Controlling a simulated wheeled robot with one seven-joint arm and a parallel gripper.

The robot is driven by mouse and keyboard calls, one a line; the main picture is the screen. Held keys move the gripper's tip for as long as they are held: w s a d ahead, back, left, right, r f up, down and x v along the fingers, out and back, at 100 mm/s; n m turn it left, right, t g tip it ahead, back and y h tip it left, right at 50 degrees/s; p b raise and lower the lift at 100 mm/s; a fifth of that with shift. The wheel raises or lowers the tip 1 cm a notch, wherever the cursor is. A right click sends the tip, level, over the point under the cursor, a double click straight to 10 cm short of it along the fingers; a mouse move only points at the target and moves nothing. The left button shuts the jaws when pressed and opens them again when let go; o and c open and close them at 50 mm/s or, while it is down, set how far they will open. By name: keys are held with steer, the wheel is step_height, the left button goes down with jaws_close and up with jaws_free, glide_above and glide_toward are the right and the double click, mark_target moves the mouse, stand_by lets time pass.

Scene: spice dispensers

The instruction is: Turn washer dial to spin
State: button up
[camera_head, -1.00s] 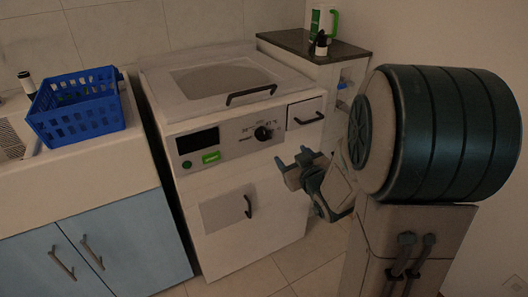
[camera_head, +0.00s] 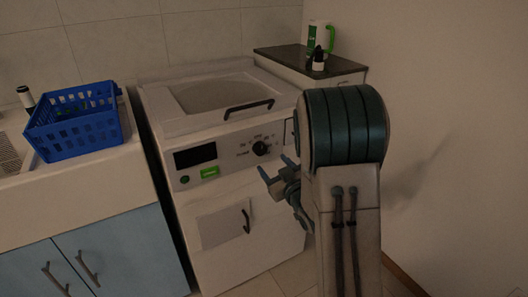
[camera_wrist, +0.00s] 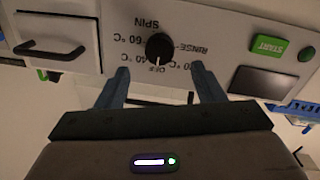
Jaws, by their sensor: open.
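The washer (camera_head: 235,225) stands in the middle of the head view, with a black round dial (camera_head: 260,148) on its front panel. In the wrist view, the panel appears upside down and the dial (camera_wrist: 159,45) is at upper middle. The dial's white mark points at the OFF label; the SPIN label (camera_wrist: 146,24) is on the opposite side. My gripper (camera_head: 275,167) is open, just in front of and below the dial in the head view. In the wrist view, its blue fingers (camera_wrist: 160,68) are spread on either side of the dial's column, short of the dial, holding nothing.
A black lid handle (camera_head: 249,107) juts out above the dial, and a door handle (camera_head: 246,221) sits below. The green START button (camera_head: 209,172) and dark display (camera_head: 195,156) are left of it. A blue basket (camera_head: 75,120) is on the left counter. A dark-topped cabinet (camera_head: 290,53) stands behind right.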

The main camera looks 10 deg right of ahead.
mark_target(262, 152)
steer(key=x, duration=0.7)
steer(key=c, duration=1)
